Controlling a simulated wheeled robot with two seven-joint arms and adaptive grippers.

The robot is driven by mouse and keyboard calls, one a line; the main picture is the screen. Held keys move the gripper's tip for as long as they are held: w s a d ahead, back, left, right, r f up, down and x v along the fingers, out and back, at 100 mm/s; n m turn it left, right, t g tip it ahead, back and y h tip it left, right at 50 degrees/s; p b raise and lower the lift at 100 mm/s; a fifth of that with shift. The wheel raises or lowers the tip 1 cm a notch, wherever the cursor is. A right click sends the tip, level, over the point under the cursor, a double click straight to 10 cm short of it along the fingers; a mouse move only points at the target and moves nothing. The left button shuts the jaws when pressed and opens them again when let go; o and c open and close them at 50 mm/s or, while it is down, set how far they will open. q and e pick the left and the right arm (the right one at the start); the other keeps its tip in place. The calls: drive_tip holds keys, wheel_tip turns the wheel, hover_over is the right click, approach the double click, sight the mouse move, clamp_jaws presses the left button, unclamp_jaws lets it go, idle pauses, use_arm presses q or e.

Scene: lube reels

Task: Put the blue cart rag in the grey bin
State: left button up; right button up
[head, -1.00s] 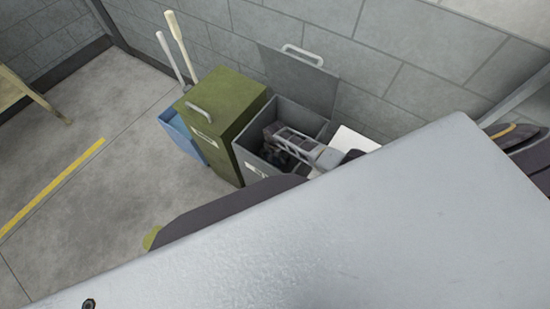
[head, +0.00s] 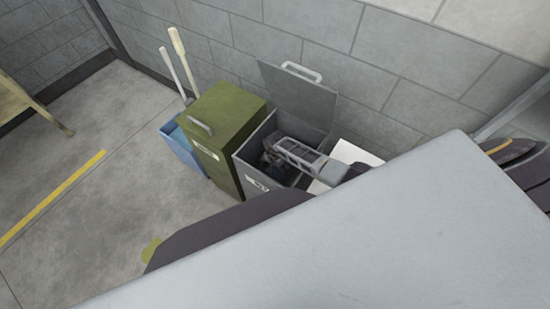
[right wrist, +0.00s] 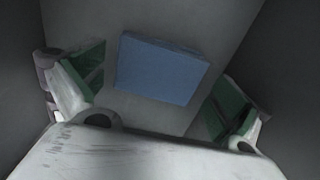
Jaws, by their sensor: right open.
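The grey bin (head: 247,172) stands by the wall with its lid (head: 299,93) raised. My right gripper (head: 270,160) reaches down into the bin's opening. In the right wrist view its two green-padded fingers are spread apart, and the gripper (right wrist: 155,95) is open. The blue rag (right wrist: 160,68) lies flat between and beyond the fingers, inside the grey walls of the bin. It appears apart from both fingers. In the head view a small bluish patch shows by the fingertips, mostly hidden. My left gripper is not in view.
A green bin (head: 222,140) with a shut lid stands just left of the grey bin. Beyond it is a blue container (head: 182,147) with two handles sticking up. A white object (head: 345,155) is to the right. Open floor lies at left.

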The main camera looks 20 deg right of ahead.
sight(275, 170)
drive_tip(key=shift+r+p, duration=0.4)
drive_tip(key=shift+r, duration=1.2)
wheel_tip(275, 170, up, 2)
drive_tip(key=shift+r, duration=0.15)
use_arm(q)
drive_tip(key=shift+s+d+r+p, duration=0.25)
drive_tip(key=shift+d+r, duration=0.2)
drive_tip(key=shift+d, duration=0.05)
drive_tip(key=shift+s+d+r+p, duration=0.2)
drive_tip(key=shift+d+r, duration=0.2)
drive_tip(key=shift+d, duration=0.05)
use_arm(e)
wheel_tip(275, 170, up, 4)
drive_tip(key=shift+s+r, duration=0.1)
drive_tip(key=shift+r, duration=0.1)
